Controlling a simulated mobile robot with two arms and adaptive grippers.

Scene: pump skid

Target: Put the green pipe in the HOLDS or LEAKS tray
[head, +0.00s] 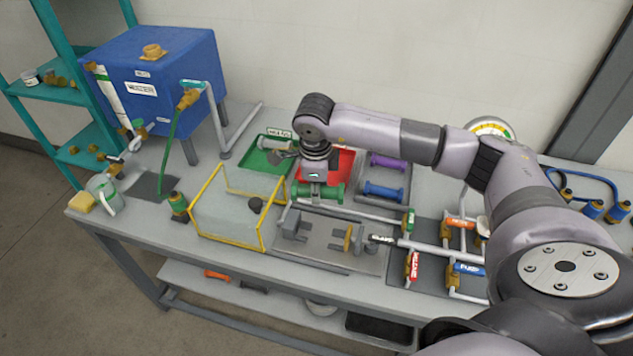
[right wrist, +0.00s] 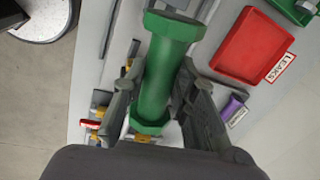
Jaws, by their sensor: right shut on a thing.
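The green pipe (head: 305,192) has a flange at each end. It also shows large in the right wrist view (right wrist: 165,75). My right gripper (head: 316,184) is shut on it, with one finger on either side, and holds it above the bench. The red LEAKS tray (head: 345,158) is just behind the pipe, partly hidden by my arm; it looks empty in the right wrist view (right wrist: 250,45). The green HOLDS tray (head: 252,160) is further left and holds a pale pipe (head: 272,146). My left gripper is not in view.
A purple pipe (head: 388,162) and a blue pipe (head: 383,190) lie to the right. A clear tank with a yellow frame (head: 232,208) stands left of my gripper. A test fixture (head: 325,240) and valves (head: 412,265) are in front. A blue tank (head: 160,75) stands back left.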

